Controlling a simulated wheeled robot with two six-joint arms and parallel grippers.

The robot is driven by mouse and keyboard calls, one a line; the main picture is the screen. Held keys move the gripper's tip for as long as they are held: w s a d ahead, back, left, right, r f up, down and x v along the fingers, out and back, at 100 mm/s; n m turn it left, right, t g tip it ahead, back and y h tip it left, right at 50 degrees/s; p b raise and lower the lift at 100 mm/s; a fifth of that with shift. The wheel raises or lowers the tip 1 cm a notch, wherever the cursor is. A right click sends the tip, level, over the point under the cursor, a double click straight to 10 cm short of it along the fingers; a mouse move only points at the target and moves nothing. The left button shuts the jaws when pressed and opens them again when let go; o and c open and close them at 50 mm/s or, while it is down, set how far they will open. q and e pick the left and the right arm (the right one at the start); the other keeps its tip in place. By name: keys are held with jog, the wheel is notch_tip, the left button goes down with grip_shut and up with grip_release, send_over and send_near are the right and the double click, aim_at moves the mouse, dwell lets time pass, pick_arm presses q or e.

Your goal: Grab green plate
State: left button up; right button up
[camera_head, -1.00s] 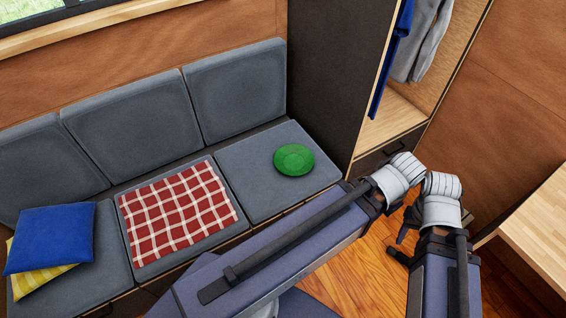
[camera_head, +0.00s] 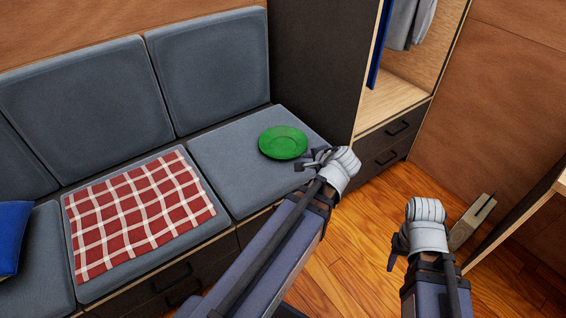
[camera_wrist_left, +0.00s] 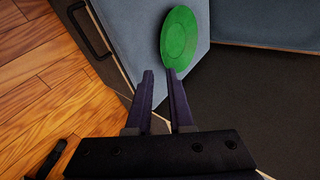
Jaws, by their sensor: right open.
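The green plate (camera_head: 283,142) lies flat on the grey seat cushion at the right end of the bench. It also shows in the left wrist view (camera_wrist_left: 180,36), just beyond my fingertips. My left gripper (camera_head: 311,160) is at the plate's right front side, with its fingers parted and nothing between them. In the left wrist view its two fingers (camera_wrist_left: 160,74) point at the plate's near rim; I cannot tell whether one touches it. My right gripper (camera_head: 396,250) is over the floor at the right, far from the plate, partly hidden by its wrist.
A red checked cloth (camera_head: 138,213) covers the middle seat, and a blue pillow (camera_head: 12,236) lies at the far left. A dark cabinet side (camera_head: 318,65) rises right behind the plate's cushion. The wooden floor (camera_head: 350,255) between my arms is clear.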

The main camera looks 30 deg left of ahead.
aim_at(274, 163)
pick_arm(q)
jog(key=w+a+f+m+y+b, duration=0.1)
jog(key=a+f+b, duration=0.2)
jog(key=b, duration=0.2)
jog(key=w+a+f+m+t+y+b, duration=0.1)
jog(key=a+f+b, duration=0.3)
jog(key=b, duration=0.1)
jog(key=w+a+f+m+t+y+b, duration=0.1)
jog(key=a+f+b, duration=0.3)
jog(key=b, duration=0.1)
jog(key=shift+f+m+y, duration=0.15)
jog(key=shift+m+y, duration=0.15)
jog(key=shift+m, duration=0.1)
jog(key=shift+a+b, duration=0.25)
jog(key=shift+b, duration=0.05)
jog(key=shift+b+x, duration=1.4)
jog(key=shift+x, duration=2.55)
jog(key=shift+s, duration=0.1)
grip_shut()
